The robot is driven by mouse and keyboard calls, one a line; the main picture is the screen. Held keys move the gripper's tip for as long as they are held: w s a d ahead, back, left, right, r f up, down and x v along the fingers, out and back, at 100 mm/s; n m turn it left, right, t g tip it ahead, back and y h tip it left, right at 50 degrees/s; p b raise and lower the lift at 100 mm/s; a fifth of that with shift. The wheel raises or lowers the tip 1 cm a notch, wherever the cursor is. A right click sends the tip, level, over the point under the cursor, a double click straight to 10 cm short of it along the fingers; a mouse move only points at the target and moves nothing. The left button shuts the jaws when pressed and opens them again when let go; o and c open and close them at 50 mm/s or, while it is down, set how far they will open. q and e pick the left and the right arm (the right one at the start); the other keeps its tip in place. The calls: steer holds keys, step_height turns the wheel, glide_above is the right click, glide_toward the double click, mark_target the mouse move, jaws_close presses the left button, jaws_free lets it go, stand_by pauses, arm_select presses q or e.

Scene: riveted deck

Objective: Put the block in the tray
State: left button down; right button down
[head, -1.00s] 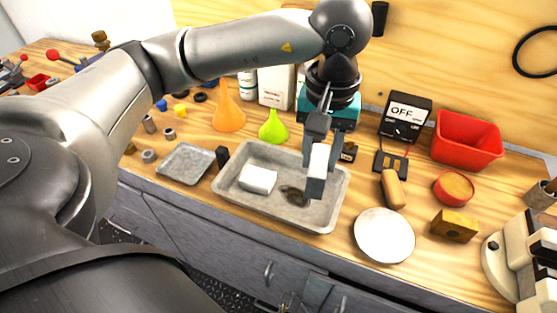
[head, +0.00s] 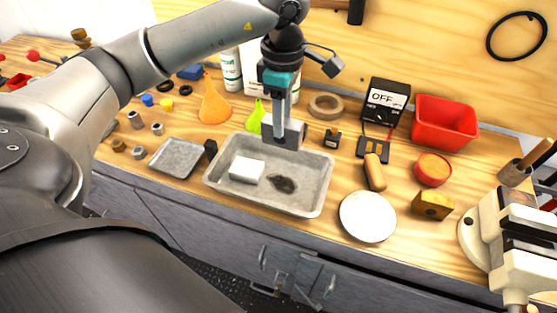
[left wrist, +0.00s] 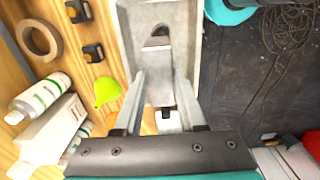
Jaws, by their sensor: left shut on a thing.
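My left gripper (head: 283,138) is shut on a grey block (head: 297,134). It holds the block over the far side of the metal tray (head: 222,190); the height above the tray is hard to tell. In the left wrist view, the block (left wrist: 157,62) sits between the two fingers of the left gripper (left wrist: 157,78), with the tray (left wrist: 136,18) behind it. A white block-like piece (head: 247,169) and a dark flat patch (head: 283,184) lie in the tray. My right gripper is not in view.
A smaller grey dish (head: 177,158) and a dark upright piece (head: 211,149) stand left of the tray. A white plate (head: 367,217) and a tan roll (head: 375,172) are to its right. Funnels (head: 214,103) and bottles stand behind. A red bin (head: 445,121) is at back right.

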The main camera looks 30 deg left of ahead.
arm_select(q)
steer(key=shift+f+b, duration=0.4)
steer(key=shift+f, duration=7.2)
steer(key=shift+f, duration=0.15)
steer(key=c, duration=0.5)
jaws_free()
